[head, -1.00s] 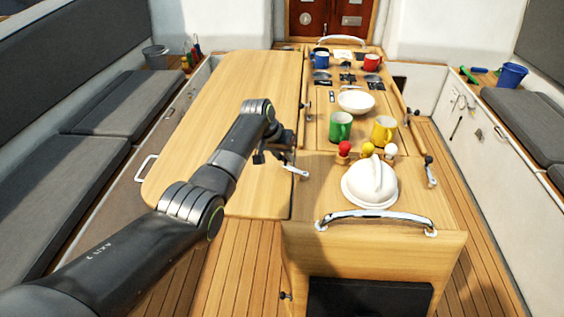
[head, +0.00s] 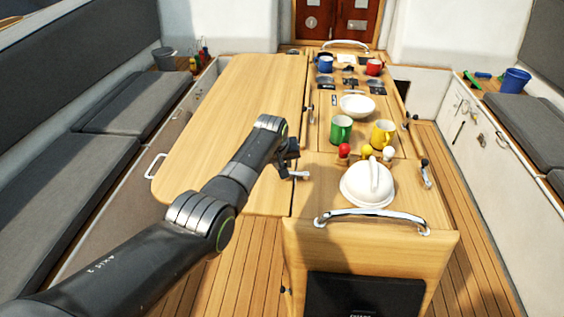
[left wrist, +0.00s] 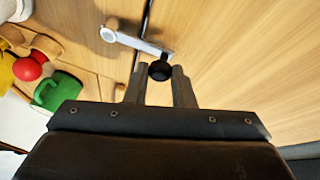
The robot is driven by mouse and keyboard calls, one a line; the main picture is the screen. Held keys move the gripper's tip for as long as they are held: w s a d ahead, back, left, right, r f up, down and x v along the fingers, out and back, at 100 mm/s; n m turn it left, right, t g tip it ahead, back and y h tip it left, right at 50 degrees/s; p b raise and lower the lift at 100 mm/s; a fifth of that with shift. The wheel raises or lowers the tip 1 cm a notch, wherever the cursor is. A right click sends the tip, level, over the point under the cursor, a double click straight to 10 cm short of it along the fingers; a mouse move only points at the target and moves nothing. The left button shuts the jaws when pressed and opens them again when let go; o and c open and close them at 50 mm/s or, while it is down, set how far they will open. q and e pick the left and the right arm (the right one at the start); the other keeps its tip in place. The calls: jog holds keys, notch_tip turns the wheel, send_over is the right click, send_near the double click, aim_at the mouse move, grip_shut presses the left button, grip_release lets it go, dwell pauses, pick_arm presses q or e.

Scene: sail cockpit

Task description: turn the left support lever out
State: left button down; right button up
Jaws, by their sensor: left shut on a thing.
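The left support lever (head: 301,175) is a short silver bar with a black knob (left wrist: 160,71). It sits at the seam between the table's centre and its left leaf (head: 228,140). In the left wrist view the bar (left wrist: 132,41) runs from its round pivot across the seam toward the leaf. My left gripper (head: 289,160) is low over the leaf's inner edge. Its fingers (left wrist: 160,76) are shut on the knob, one on each side. In the head view the knob is hidden by the gripper. My right gripper is not in view.
A white domed lid (head: 367,186), a green mug (head: 341,130), a yellow mug (head: 382,134) and a red-topped shaker (head: 344,151) stand on the table's centre, right of the arm. A chrome rail (head: 372,217) crosses the near end. The leaf is clear.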

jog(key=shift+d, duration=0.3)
pick_arm(q)
jog(key=c, duration=1.2)
grip_release()
jog(key=shift+c, duration=0.2)
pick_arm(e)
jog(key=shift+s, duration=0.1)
pick_arm(q)
jog(key=shift+r, duration=0.1)
jog(key=shift+p+v, duration=0.4)
jog(key=shift+v, duration=0.8)
jog(key=b+v, duration=0.2)
jog(key=v, duration=1.3)
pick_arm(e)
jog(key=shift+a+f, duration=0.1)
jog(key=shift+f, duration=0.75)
